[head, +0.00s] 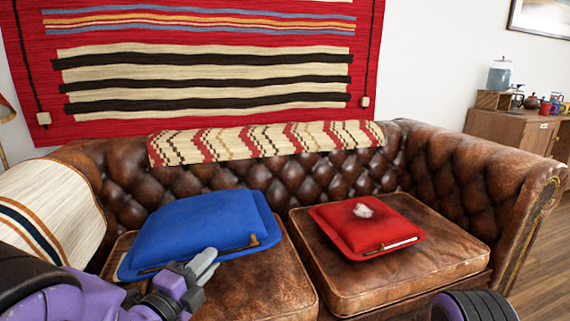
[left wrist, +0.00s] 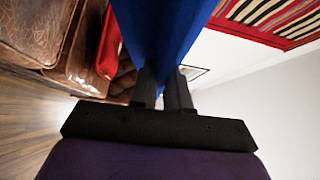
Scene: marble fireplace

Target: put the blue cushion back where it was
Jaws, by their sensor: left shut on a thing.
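The blue cushion (head: 200,228) shows over the left seat of the brown leather sofa (head: 255,290), near the backrest. A brown toggle and cord run along its front edge. My left gripper (head: 207,264) is at the front edge of the cushion and shut on it. In the left wrist view the blue cushion (left wrist: 160,25) stands between the two dark fingers (left wrist: 162,88). I cannot tell whether its underside touches the seat. My right gripper is not in view.
A red cushion (head: 340,231) with a crumpled white thing (head: 363,210) on it lies on the right seat. A patterned throw (head: 260,143) hangs over the backrest, and a striped one (head: 50,205) over the left arm. A wooden cabinet (head: 515,130) stands at the right.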

